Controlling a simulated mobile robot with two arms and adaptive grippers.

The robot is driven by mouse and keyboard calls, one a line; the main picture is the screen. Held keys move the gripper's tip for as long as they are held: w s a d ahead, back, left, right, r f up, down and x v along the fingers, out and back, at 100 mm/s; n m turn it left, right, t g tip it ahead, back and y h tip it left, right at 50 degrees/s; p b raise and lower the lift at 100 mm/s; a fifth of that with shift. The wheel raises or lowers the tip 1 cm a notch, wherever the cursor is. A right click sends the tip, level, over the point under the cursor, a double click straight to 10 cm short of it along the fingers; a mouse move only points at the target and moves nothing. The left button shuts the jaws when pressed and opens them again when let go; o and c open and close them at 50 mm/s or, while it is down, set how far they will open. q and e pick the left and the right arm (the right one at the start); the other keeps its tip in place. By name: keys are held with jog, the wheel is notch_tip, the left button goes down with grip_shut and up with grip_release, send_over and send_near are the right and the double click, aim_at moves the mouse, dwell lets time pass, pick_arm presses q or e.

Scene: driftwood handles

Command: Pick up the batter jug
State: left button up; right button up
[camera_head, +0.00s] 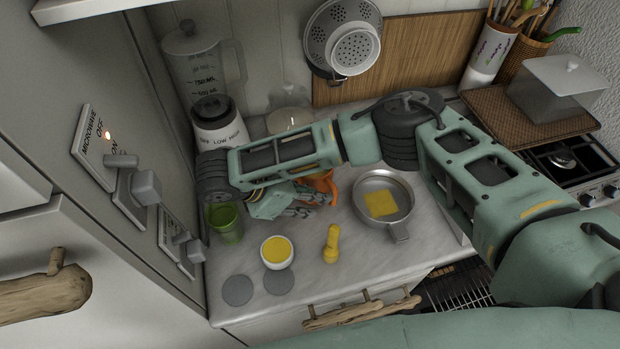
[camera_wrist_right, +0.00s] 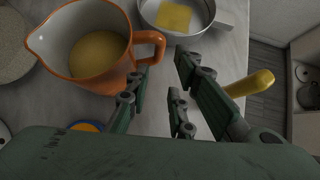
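The batter jug is orange with a spout and a loop handle. In the wrist view the jug (camera_wrist_right: 100,62) stands at upper left with pale yellow batter inside. Its handle (camera_wrist_right: 152,45) points right. In the head view my right arm hides most of the jug, and only an orange part (camera_head: 326,186) shows. My right gripper (camera_wrist_right: 160,72) is open in the wrist view, its fingers spread and empty, with the handle just beyond the left fingertip. In the head view the right gripper (camera_head: 304,206) is low over the counter beside the jug. My left gripper is not in view.
A steel pan (camera_head: 366,184) with a yellow square stands right of the jug. A blender (camera_head: 215,122) stands at the back left. The front right counter is clear.

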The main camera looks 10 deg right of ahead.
aim_at(333, 203)
jog(key=shift+x, duration=1.25)
jog(key=d, duration=0.1)
jog(key=d+f, duration=0.1)
jog(key=w+d+f, duration=0.1)
jog(key=d, duration=0.1)
jog(key=shift+f, duration=0.15)
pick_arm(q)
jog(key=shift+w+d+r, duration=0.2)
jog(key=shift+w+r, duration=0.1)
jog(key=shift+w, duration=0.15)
pick_arm(e)
jog(key=shift+d+f, duration=0.25)
jog(key=shift+f, duration=0.15)
jog(key=c, duration=0.5)
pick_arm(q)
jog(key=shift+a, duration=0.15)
pick_arm(e)
grip_shut()
jog(key=shift+w+r, duration=0.1)
jog(key=shift+w, duration=0.05)
